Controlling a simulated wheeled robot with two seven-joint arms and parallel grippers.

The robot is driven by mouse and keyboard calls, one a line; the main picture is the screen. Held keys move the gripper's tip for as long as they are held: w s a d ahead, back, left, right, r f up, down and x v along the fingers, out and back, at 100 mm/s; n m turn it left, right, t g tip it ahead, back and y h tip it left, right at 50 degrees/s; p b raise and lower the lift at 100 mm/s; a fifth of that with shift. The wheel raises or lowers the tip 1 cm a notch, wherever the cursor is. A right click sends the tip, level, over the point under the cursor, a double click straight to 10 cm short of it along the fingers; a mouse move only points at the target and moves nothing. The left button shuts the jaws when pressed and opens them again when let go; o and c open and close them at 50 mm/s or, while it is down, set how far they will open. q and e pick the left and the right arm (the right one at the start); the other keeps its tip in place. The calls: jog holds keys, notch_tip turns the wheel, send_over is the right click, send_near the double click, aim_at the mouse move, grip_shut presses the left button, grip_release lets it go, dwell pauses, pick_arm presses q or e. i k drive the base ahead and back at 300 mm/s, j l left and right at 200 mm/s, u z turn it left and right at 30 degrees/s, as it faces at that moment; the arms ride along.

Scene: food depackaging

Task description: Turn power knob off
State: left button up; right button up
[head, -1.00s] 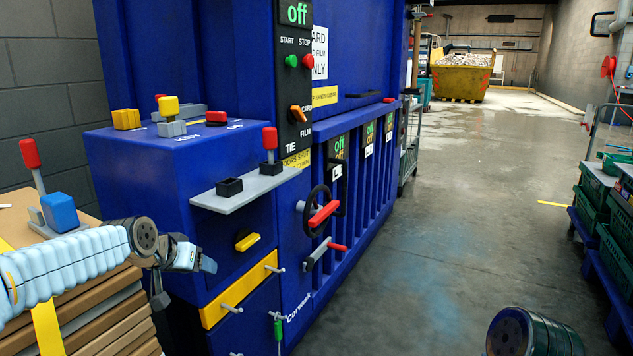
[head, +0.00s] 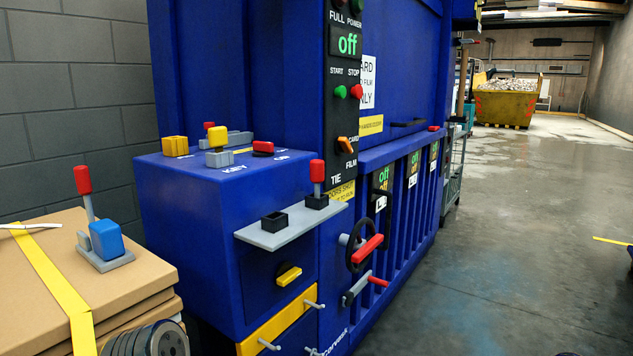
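A black control panel (head: 344,120) runs up the front of the blue machine (head: 280,90). At its top edge, partly cut off by the frame, is the label "FULL POWER" with two small round parts above it. Neither gripper is in view.
A stack of cardboard (head: 60,265) with a red-handled lever (head: 100,235) stands at the lower left. A grey shelf (head: 285,232) and a black handwheel (head: 365,238) stick out of the machine's front.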

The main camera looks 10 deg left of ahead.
aim_at(262, 149)
jog(key=i+l+u, duration=0.1)
jog(key=u, duration=0.75)
jog(key=i+l+u, duration=0.1)
jog(key=l+u, duration=0.25)
jog(key=l, duration=0.35)
jog(key=l+u, duration=0.35)
jog(key=l, duration=1)
jog(key=l+z, duration=0.1)
jog(key=l, duration=0.25)
